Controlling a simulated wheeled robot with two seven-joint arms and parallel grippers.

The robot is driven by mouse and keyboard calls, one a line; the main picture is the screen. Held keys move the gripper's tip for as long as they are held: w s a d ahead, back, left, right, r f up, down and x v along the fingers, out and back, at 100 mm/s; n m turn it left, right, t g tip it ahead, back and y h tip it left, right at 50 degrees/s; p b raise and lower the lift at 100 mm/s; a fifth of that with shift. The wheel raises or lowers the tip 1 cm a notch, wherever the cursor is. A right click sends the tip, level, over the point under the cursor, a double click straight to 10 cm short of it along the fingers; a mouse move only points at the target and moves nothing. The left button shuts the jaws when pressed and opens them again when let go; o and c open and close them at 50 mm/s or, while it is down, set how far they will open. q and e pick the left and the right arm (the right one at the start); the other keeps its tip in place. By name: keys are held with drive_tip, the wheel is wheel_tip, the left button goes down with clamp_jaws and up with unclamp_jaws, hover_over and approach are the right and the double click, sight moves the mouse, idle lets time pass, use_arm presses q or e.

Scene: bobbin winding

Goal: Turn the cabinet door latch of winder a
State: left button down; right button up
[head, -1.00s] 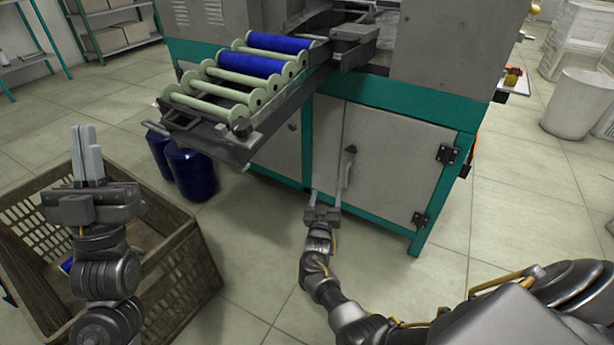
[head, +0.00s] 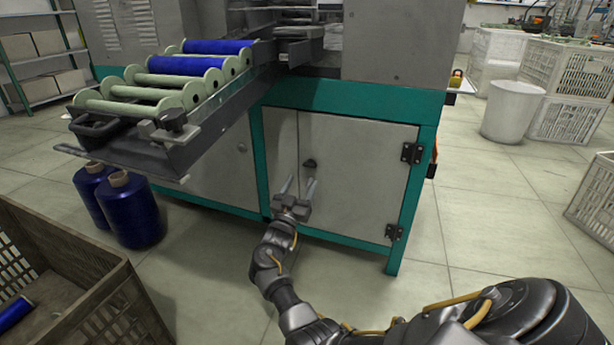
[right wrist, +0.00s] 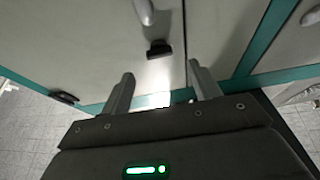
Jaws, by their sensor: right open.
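Winder a's grey cabinet door (head: 355,185), in a teal frame, is closed in the head view. Its small dark latch (head: 309,163) sits near the door's left edge. My right gripper (head: 298,184) is open and empty, in front of the door and just below the latch in the picture; I cannot tell whether it touches. In the right wrist view, the gripper's two fingers (right wrist: 160,74) are spread, with a dark block (right wrist: 158,48) beyond them and a pale rounded piece (right wrist: 144,10) above; which is the latch is unclear. My left gripper is out of view.
A rack with green and blue bobbins (head: 170,75) juts out at upper left. Blue thread cones (head: 130,210) stand below it. A brown crate (head: 110,310) is at lower left. Floor right of the cabinet is clear up to a white bin (head: 512,112).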

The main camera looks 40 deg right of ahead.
sight(310, 165)
drive_tip(key=b+x, duration=0.2)
drive_tip(key=x, duration=0.4)
drive_tip(key=shift+d+f, duration=0.1)
drive_tip(key=c, duration=0.9)
drive_tip(key=shift+c, duration=0.4)
